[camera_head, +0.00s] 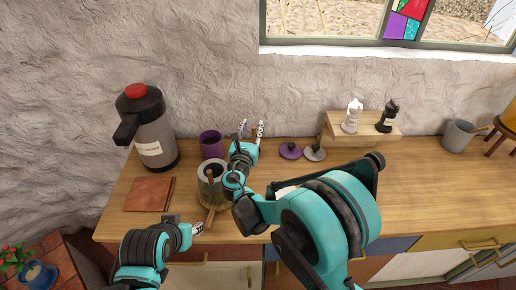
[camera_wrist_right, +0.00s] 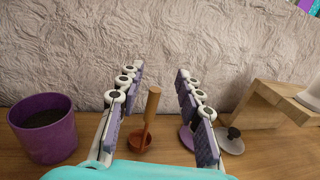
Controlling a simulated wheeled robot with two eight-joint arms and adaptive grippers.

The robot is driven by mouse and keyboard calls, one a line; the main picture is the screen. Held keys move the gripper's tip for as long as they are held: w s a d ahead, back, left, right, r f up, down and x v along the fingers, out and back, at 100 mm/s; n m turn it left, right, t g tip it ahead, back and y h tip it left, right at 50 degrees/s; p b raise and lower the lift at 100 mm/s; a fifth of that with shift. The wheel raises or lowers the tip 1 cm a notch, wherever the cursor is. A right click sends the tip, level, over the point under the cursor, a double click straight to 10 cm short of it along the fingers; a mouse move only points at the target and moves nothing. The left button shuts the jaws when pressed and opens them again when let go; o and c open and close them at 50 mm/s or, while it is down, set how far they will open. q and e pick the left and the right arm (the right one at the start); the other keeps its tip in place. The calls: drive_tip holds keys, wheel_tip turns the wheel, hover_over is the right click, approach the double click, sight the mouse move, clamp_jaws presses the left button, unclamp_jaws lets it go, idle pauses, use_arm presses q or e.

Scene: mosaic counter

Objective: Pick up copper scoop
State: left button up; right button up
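The copper scoop (camera_wrist_right: 138,141) stands on the counter in the right wrist view, its wooden handle (camera_wrist_right: 152,106) pointing up and tilted slightly right. My right gripper (camera_wrist_right: 160,72) is open, with its two fingers apart and the scoop showing in the gap between them; I see no finger touching it. In the head view my right gripper (camera_head: 251,128) reaches toward the back wall, and the scoop is mostly hidden by it. My left gripper (camera_head: 198,228) is low at the counter's front edge, and its finger opening is not clear.
A purple pot (camera_wrist_right: 42,122) stands left of the scoop. Purple and grey lids (camera_head: 290,151) lie right of it, near a wooden riser (camera_head: 345,141) with two bottles.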

sight(254, 131)
wheel_tip(254, 131, down, 4)
drive_tip(key=shift+w+b, duration=0.1)
drive_tip(key=shift+b, duration=0.45)
drive_tip(key=w+d+b, duration=0.1)
drive_tip(key=w, duration=0.6)
drive_tip(key=shift+d+b, duration=0.25)
drive_tip(key=shift+b, duration=0.15)
drive_tip(key=shift+w, duration=0.1)
drive_tip(key=shift+c, duration=0.4)
clamp_jaws()
